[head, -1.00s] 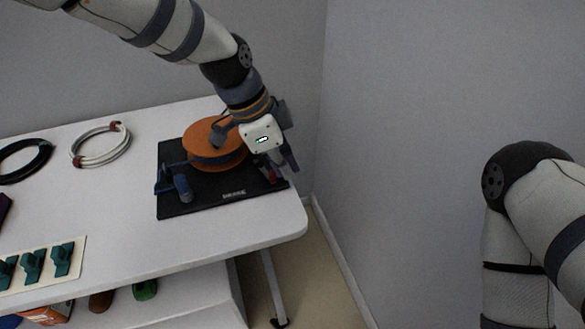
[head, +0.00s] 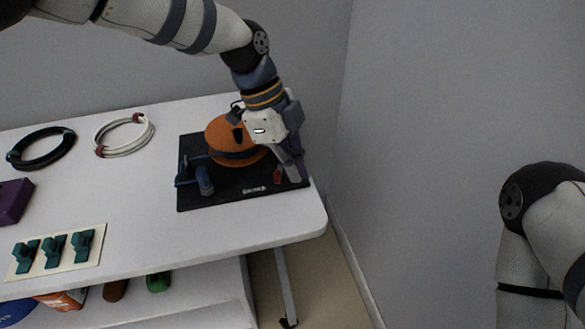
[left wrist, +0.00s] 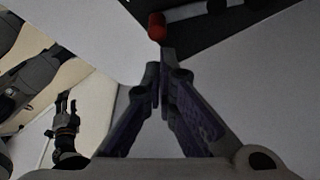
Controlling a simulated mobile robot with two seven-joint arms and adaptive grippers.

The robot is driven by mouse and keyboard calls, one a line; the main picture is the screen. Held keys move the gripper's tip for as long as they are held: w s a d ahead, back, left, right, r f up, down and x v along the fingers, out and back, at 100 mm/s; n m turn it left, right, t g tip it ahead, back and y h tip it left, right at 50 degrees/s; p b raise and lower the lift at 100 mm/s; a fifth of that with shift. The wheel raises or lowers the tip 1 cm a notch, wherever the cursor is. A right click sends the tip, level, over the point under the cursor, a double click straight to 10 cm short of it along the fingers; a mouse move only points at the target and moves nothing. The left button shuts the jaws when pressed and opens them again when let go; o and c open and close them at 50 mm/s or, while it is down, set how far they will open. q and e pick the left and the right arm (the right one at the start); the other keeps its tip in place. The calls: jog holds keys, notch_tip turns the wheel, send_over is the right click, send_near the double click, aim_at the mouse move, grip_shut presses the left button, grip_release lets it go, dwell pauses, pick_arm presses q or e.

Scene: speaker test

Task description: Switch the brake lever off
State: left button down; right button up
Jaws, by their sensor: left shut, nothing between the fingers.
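The red brake lever (head: 278,177) is at the right end of a black board (head: 225,195), beside an orange spool (head: 220,132). A red tip, which looks like the lever's end, shows in the left wrist view (left wrist: 157,27). My left gripper (head: 296,174) points down just right of the lever and partly overlaps that end of the board. Its fingers are shut and empty in the left wrist view (left wrist: 161,72), near the red tip; contact cannot be told. My right gripper (left wrist: 67,104) hangs far off in the left wrist view, fingers apart.
A blue clamp-like part (head: 203,180) stands at the board's left front. A white cable coil (head: 124,135), a black coil (head: 42,148), a purple block (head: 12,200) and a panel of teal switches (head: 54,251) are farther left. The wall (head: 430,100) is close right.

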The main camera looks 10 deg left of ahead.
pick_arm(q)
jog(key=shift+w+d+f, duration=0.1)
jog(key=shift+w+d, duration=0.1)
jog(key=shift+w, duration=0.3)
pick_arm(e)
jog(key=shift+s+f, duration=0.3)
jog(key=shift+f, duration=0.05)
pick_arm(q)
jog(key=shift+s+d+r, duration=0.2)
jog(key=shift+d, duration=0.1)
jog(key=d, duration=0.2)
jog(key=s+d+p, duration=0.1)
jog(key=shift+r, duration=0.35)
jog(key=v, duration=0.9)
jog(key=shift+w, duration=0.15)
pick_arm(e)
jog(key=shift+w+d+r, duration=0.35)
jog(key=shift+w+r, duration=0.2)
pick_arm(q)
jog(key=shift+a, duration=0.1)
